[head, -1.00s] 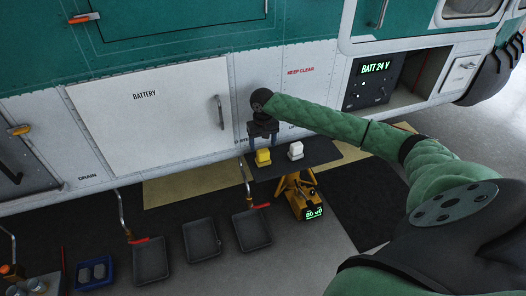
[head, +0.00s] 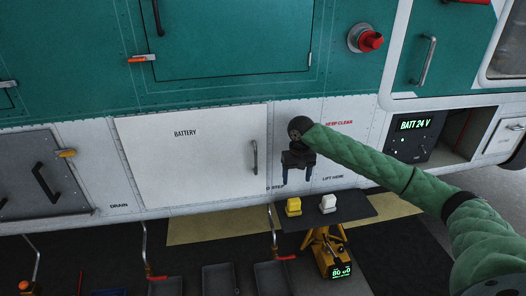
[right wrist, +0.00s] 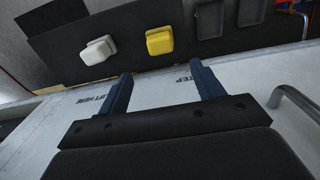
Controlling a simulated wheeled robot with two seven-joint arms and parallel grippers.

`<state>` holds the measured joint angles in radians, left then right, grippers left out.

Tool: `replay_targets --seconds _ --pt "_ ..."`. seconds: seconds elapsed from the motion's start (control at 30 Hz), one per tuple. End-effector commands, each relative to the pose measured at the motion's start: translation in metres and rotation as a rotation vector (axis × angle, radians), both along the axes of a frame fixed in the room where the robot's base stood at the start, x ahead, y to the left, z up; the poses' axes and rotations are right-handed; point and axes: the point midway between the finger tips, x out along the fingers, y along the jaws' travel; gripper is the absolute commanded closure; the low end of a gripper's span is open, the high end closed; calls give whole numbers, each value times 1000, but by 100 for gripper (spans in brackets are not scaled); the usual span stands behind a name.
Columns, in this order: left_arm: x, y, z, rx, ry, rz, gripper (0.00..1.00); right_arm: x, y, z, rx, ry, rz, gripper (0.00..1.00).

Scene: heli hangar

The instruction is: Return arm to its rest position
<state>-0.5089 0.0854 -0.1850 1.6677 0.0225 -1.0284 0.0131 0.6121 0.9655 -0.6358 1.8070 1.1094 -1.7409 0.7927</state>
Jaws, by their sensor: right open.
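My right arm, sleeved in quilted green, reaches in from the right in the head view. Its gripper (head: 297,182) hangs with fingers down in front of the white lower panel of the helicopter. The fingers are apart with nothing between them; the right wrist view also shows the empty gripper (right wrist: 168,88). A yellow block (head: 293,207) and a white block (head: 328,204) sit on a dark plate below the fingertips, apart from them. Both blocks also show in the right wrist view, yellow (right wrist: 160,41) and white (right wrist: 98,50). My left gripper is not in view.
The dark plate (head: 352,211) rests on a yellow stand (head: 322,243) with a lit display. Grey trays (head: 220,279) stand on the floor to its left. The helicopter side has a battery door handle (head: 254,157), a red knob (head: 371,41) and a "BATT 24 V" panel (head: 412,139).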

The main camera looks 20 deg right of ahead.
Motion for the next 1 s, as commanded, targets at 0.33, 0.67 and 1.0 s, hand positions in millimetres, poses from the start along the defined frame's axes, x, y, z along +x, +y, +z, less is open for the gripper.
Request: replay_targets --seconds 0.33,0.67,1.0 --pt "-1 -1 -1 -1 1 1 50 -13 31 -28 9 -8 70 33" --pt "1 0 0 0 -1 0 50 -69 127 -101 53 -75 282 33" --pt "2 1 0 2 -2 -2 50 -141 203 -147 100 -169 422 33"
